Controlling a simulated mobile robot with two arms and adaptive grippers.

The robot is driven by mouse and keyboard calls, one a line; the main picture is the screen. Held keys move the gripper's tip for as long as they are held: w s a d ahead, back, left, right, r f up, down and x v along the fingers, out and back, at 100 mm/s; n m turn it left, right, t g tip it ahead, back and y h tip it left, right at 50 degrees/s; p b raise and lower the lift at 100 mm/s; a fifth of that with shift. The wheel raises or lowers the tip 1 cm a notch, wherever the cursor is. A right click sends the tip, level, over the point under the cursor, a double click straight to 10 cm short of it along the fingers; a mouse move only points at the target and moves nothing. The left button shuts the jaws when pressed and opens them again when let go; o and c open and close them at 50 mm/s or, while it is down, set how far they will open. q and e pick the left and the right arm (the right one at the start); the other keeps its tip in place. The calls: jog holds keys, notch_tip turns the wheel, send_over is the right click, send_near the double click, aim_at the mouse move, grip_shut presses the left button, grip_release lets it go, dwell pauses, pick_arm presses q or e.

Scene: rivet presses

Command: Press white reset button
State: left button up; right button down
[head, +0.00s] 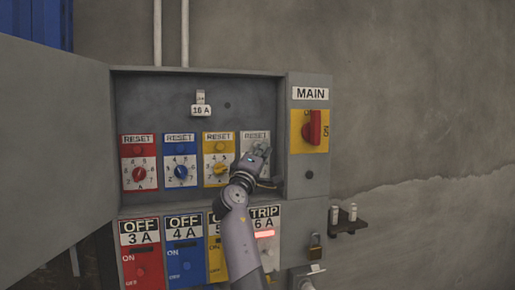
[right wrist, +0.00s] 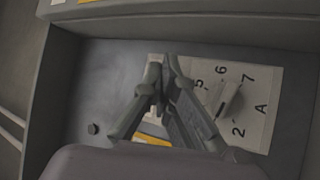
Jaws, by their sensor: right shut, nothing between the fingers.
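The white reset panel (head: 247,137) is the rightmost of the row in the open grey cabinet, with its RESET label showing at the top. My right gripper (head: 261,146) is shut and empty in front of this panel, just below the label. It hides the white reset button and most of the panel's dial. In the right wrist view the shut fingertips (right wrist: 164,68) are over the RESET end of the white panel (right wrist: 262,90), beside its white knob (right wrist: 229,100). I cannot tell whether they touch the button. My left gripper is not in view.
Red (head: 139,148), blue (head: 180,148) and yellow (head: 218,147) reset panels stand to the left. Below, the TRIP 6 A unit (head: 265,218) shows a lit red bar. A red MAIN switch (head: 312,127) is at right. The open cabinet door (head: 50,140) fills the left.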

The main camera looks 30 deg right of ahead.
jog(key=shift+w+d+r, duration=0.1)
jog(key=shift+w, duration=0.4)
dwell(0.8)
jog(key=shift+s, duration=0.1)
jog(key=shift+s+a, duration=0.2)
jog(key=shift+s, duration=0.6)
jog(key=s, duration=0.2)
jog(key=s+a, duration=0.1)
jog(key=s, duration=0.2)
jog(key=shift+a+p, duration=0.1)
jog(key=shift+p, duration=0.2)
jog(key=shift+w, duration=0.1)
dwell(0.6)
